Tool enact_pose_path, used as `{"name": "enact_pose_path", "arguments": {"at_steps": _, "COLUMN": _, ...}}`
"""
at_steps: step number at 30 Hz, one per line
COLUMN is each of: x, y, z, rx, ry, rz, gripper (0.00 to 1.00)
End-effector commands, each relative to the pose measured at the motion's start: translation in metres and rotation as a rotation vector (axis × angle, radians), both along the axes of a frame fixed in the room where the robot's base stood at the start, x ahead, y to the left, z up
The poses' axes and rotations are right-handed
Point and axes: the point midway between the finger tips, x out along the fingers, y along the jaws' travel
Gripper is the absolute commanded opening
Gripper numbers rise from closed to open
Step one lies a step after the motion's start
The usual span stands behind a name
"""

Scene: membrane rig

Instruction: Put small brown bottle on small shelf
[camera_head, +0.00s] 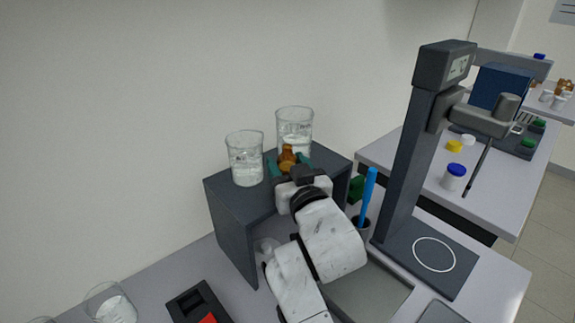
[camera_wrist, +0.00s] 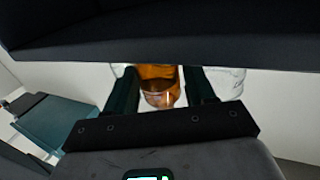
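The small brown bottle (camera_head: 287,159) is amber and sits between the two teal fingers of my gripper (camera_head: 288,165), over the top of the dark grey small shelf (camera_head: 232,203). In the wrist view the bottle (camera_wrist: 158,88) fills most of the space between the fingers (camera_wrist: 162,85), and my gripper looks shut on it. A dark slab across the top of that view, likely the shelf (camera_wrist: 160,35), hides one end of the bottle. I cannot tell whether the bottle's base touches the shelf top.
Two glass beakers stand on the shelf, one left (camera_head: 245,160) and one behind (camera_head: 295,128) the bottle. A dark stand (camera_head: 405,150) rises to the right, beside a cup with a blue pen (camera_head: 368,195). A white-and-blue jar (camera_head: 454,176) stands on the further bench.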

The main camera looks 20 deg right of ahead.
Motion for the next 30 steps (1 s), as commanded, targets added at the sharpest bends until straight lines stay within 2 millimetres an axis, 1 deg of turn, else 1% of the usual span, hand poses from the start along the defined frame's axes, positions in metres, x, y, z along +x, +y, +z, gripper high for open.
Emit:
{"name": "enact_pose_path", "arguments": {"at_steps": 8, "x": -0.001, "y": 0.000, "z": 0.005, "rx": 0.000, "ry": 0.000, "rz": 0.000, "gripper": 0.54}}
{"name": "enact_pose_path", "arguments": {"at_steps": 11, "x": -0.016, "y": 0.001, "z": 0.003, "rx": -0.001, "ry": 0.001, "rz": 0.000, "gripper": 0.54}}
{"name": "enact_pose_path", "arguments": {"at_steps": 21, "x": -0.086, "y": 0.007, "z": 0.002, "rx": -0.001, "ry": 0.001, "rz": 0.001, "gripper": 0.54}}
{"name": "enact_pose_path", "arguments": {"at_steps": 25, "x": -0.105, "y": 0.008, "z": 0.002, "rx": -0.001, "ry": 0.000, "rz": 0.001, "gripper": 0.54}}
{"name": "enact_pose_path", "arguments": {"at_steps": 30, "x": -0.118, "y": 0.009, "z": 0.003, "rx": 0.000, "ry": 0.000, "rz": 0.000, "gripper": 0.54}}
